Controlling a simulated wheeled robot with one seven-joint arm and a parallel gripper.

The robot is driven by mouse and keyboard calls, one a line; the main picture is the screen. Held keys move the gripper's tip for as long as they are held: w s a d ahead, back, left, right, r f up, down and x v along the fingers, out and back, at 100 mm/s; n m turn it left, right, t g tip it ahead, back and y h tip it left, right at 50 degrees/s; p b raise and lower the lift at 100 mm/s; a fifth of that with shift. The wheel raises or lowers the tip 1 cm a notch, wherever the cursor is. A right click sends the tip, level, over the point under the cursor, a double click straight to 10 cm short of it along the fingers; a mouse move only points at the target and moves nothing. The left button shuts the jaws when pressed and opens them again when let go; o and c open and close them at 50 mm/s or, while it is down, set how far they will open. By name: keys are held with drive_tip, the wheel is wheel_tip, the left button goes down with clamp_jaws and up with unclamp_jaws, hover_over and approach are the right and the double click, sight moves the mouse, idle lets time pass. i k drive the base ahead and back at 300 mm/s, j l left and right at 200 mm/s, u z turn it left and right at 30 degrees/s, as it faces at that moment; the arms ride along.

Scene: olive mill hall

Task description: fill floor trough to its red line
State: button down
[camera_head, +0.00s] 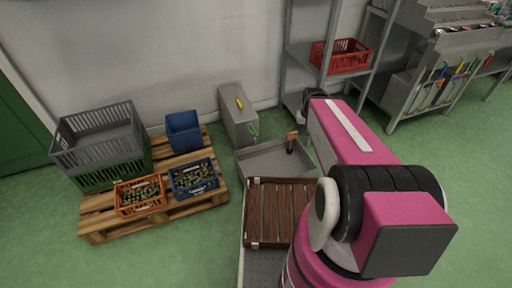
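A shallow grey metal trough (256,162) sits on the green floor at the middle of the view, just beyond a slatted wooden rack. I see no liquid surface or red line in it. A grey box (240,128) stands behind it against the wall, with a yellow lever-like part (239,103) on top and a small green part (254,131) low on its right side. A small dark upright piece with an orange top (292,136) shows at the trough's back right; I cannot tell what it is. My pink arm reaches toward the wall, right of the trough.
A wooden pallet (95,228) at left bears grey and green crates, a blue bin (183,131), and orange and blue crates of olives. Metal shelving with a red crate (341,57) and a steel rack stand at right. Green floor is open at left front and far right.

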sight(251, 125)
drive_tip(key=k+l, duration=0.15)
drive_tip(key=k, duration=0.35)
drive_tip(key=k+l, duration=0.1)
drive_tip(key=k, duration=0.45)
drive_tip(key=i+l+u, duration=0.1)
drive_tip(key=i, duration=0.3)
drive_tip(key=i+l+u, duration=0.1)
drive_tip(key=i+l, duration=0.2)
drive_tip(key=i+j, duration=0.05)
drive_tip(key=i, duration=0.05)
